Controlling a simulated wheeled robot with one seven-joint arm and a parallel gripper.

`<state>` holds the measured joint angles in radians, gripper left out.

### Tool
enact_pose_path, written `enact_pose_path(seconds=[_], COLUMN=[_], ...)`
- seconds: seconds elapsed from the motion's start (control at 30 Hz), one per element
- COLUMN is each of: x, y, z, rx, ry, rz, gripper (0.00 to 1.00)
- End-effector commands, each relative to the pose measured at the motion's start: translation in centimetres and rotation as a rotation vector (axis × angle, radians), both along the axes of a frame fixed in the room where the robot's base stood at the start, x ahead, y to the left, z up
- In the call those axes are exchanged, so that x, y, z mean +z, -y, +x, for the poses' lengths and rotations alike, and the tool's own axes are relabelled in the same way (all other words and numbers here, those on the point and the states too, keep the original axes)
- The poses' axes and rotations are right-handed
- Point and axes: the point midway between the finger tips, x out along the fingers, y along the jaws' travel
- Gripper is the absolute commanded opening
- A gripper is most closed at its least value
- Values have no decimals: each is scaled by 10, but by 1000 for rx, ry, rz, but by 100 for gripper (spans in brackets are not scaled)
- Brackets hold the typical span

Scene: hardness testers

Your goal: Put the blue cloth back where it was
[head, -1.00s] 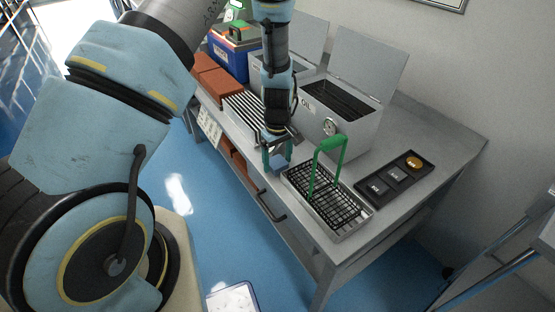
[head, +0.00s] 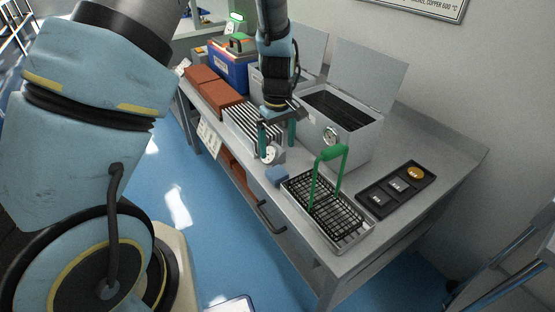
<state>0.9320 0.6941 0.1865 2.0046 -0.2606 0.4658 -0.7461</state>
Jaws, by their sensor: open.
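The blue cloth (head: 278,176) is a small folded block on the grey bench top (head: 305,237). It lies near the front edge, just left of the wire basket's tray. My gripper (head: 277,148) is above and behind the cloth, in front of the metal tanks. Its two teal fingers are apart, and no cloth is between them. A round white dial (head: 270,154) shows between the fingers; I cannot tell what it is mounted on.
A black wire basket (head: 335,207) with a tall green handle stands in a metal tray. A striped rack (head: 240,122), red bricks (head: 218,92) and a blue cooler (head: 229,66) stand left.

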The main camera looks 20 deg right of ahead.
Motion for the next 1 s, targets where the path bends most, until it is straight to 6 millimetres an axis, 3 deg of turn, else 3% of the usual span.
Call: enact_pose_path(seconds=[0.13, 0.37, 0.47, 0.57, 0.73, 0.9, 1.0], x=[16, 22, 28, 45, 87, 119, 129], y=[1, 0, -12, -46, -141, -230, -266], z=[0, 0, 5, 15, 22, 2, -15], rx=[-1, 0, -2, -16, -86, -181, -228], ry=[0, -1, 1, 6, 38, 89, 115], rz=[-1, 0, -5, -20, -48, -44, -27], gripper=[98, 98, 98, 98, 98, 98, 98])
